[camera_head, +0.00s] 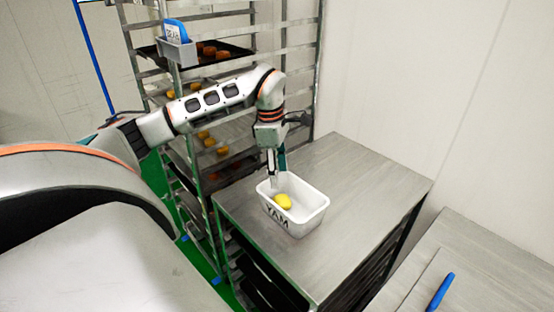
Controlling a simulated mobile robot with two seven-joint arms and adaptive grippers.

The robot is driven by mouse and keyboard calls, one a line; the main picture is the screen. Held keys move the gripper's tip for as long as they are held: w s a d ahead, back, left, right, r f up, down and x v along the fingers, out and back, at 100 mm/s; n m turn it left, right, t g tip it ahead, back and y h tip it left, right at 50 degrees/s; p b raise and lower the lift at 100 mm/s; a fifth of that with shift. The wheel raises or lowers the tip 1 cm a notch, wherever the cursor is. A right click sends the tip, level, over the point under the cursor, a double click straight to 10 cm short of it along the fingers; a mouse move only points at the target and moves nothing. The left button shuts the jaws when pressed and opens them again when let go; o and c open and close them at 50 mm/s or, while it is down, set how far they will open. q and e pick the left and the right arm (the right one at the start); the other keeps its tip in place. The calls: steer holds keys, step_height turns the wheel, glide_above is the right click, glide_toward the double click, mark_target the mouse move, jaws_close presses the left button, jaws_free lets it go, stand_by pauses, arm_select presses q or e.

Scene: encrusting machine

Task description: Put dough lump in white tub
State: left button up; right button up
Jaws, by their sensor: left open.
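The white tub (299,223) stands on a steel table and carries the word YAM on its front side. A yellow dough lump (283,201) lies inside the tub, near its front left wall. My left gripper (276,181) points down over the back left part of the tub, with its fingertips at about rim height or a little inside. It is open, and the lump sits just below and in front of the fingers. I cannot tell whether a finger touches the lump. My right gripper is out of view.
The steel table (365,200) is bare to the right of the tub. A tall rack (318,70) with trays of orange and yellow lumps stands behind, holding a grey bin (177,52) with a blue item. A blue tool (440,291) lies on the counter at lower right.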

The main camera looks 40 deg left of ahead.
arm_select(q)
steer(key=shift+s+a+r, duration=0.1)
steer(key=shift+a+r, duration=0.05)
steer(key=shift+r, duration=1)
steer(key=shift+s+a+r, duration=0.1)
steer(key=shift+r, duration=1.05)
